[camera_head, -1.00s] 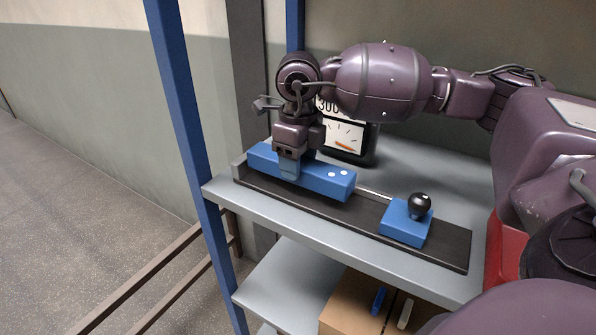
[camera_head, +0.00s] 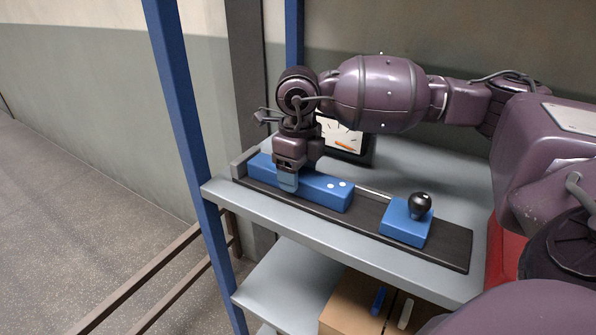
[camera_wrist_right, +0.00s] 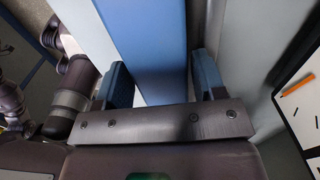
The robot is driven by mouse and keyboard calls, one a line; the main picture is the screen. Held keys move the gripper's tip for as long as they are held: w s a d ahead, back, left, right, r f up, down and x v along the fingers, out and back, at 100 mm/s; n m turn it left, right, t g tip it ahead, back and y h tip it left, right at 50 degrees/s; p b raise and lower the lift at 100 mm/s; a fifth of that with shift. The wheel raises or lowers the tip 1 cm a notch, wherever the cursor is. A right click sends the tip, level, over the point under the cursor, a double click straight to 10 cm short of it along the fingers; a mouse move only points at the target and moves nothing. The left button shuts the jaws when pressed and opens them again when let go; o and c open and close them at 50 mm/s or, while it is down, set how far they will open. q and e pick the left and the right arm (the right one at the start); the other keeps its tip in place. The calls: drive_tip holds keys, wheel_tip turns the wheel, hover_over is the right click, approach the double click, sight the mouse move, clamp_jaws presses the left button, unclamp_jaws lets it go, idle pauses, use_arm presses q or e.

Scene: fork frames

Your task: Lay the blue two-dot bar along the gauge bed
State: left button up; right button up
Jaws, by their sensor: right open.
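The blue two-dot bar (camera_head: 318,191) lies lengthwise along the dark gauge bed (camera_head: 452,252), close to the grey end stop (camera_head: 238,169) at the bed's left end. My right gripper (camera_head: 288,183) is over the bar's middle, fingers pointing down. In the right wrist view the open fingers (camera_wrist_right: 163,80) straddle the bar (camera_wrist_right: 150,40), one on each side, with a gap beside the right finger. My gripper hides part of the bar's middle. My left gripper is not in view.
A blue block with a black knob (camera_head: 419,206) sits on the bed to the right, with a thin rod (camera_head: 373,190) running toward the bar. A blue post (camera_head: 183,110) rises at the shelf's left corner. A cardboard box (camera_head: 350,305) is below.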

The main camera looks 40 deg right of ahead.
wheel_tip(320, 180, up, 12)
drive_tip(key=shift+p, duration=0.45)
drive_tip(key=shift+s, duration=0.1)
idle(0.5)
